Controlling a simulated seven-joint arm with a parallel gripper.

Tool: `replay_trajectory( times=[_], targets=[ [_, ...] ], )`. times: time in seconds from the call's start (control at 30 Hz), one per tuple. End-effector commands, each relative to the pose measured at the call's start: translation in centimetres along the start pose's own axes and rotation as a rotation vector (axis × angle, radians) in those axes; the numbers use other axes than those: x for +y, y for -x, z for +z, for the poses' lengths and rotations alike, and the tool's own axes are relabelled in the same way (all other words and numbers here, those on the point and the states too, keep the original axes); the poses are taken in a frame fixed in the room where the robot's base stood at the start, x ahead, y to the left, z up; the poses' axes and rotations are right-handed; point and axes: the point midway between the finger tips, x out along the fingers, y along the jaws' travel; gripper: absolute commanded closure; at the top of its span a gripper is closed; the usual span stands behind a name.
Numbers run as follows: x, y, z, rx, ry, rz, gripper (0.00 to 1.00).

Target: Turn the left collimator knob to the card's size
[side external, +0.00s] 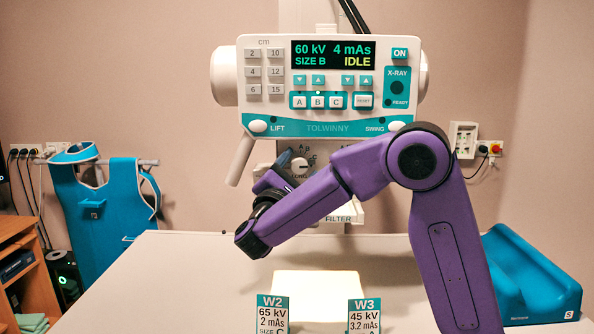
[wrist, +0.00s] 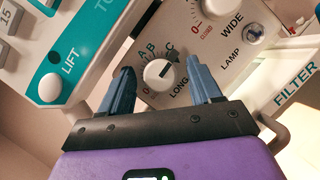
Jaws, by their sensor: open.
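The left collimator knob (wrist: 158,73) is white and round, above the word LONG, with letters including B and C around it. It also shows in the side view (side external: 301,165), partly behind my arm. I cannot clearly read which letter it points to. My gripper (wrist: 161,66) is open, with one blue finger to either side of the knob in the wrist view; contact is not visible. Card W2 (side external: 272,314) reads 65 kV, 2 mAs, SIZE C. Card W3 (side external: 364,315) reads 45 kV, 3.2 mAs; its size line is cut off, showing an A.
The control panel (side external: 318,127) above reads 60 kV, 4 mAs, SIZE B, IDLE. A second knob (wrist: 210,5), labelled WIDE, and a LAMP button (wrist: 252,38) lie close right. The FILTER rail (wrist: 297,82) juts out at right. The table (side external: 170,275) is below.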

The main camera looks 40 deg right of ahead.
Motion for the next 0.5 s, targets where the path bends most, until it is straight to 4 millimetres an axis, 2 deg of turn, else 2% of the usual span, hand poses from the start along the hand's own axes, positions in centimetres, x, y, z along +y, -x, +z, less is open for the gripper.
replay_trajectory(
  times=[0.03,0.2,0.37,0.5],
  targets=[
    [0.0,0.01,0.0,0.0,0.0,0.0,0.37],
    [0.0,0.03,0.0,0.0,0.0,0.0,0.92],
    [-0.05,0.03,-0.02,0.0,0.011,0.004,0.92],
    [-0.12,0.03,-0.06,-0.002,0.09,0.041,0.92]
  ],
)
